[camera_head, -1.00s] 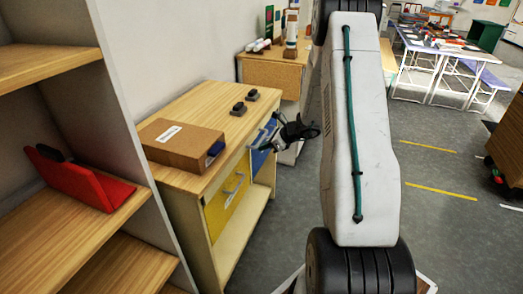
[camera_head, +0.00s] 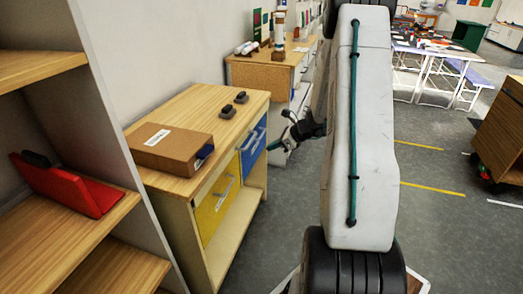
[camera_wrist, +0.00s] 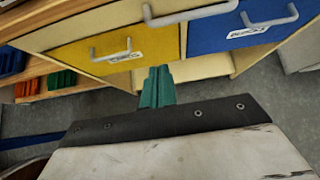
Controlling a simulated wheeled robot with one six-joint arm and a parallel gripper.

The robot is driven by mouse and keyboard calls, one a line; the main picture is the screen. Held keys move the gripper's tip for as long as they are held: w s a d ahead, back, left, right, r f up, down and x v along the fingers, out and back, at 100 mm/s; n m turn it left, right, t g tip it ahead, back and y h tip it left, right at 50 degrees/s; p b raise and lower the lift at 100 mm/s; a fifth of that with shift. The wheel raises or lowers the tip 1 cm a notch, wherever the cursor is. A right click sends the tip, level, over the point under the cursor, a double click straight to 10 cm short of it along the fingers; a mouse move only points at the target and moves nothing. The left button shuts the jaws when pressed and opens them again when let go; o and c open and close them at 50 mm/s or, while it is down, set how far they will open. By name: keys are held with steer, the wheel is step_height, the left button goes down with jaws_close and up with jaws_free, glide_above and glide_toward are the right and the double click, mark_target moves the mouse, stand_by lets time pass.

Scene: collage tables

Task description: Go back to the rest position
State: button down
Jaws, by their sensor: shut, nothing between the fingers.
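My gripper (camera_head: 283,139) is at the end of my arm, in free air to the right of the low wooden cabinet (camera_head: 240,105). In the wrist view its green fingers (camera_wrist: 157,88) are together with nothing between them. They point towards the cabinet front and appear apart from it. The cabinet has a yellow drawer (camera_head: 217,207) and a blue drawer (camera_head: 253,146), both looking closed. Part of the gripper is hard to make out in the head view because it is small there.
A brown box (camera_head: 172,150) and two small dark objects (camera_head: 234,104) are on the cabinet top. A shelf with a red object (camera_head: 70,185) stands at the left. Another wooden cabinet (camera_head: 262,75) is behind. Open grey floor (camera_head: 425,225) lies right of my arm.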

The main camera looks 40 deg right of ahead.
steer(key=v, duration=0.4)
steer(key=shift+s+d+r, duration=0.15)
steer(key=shift+s+d, duration=0.1)
steer(key=shift+s, duration=0.05)
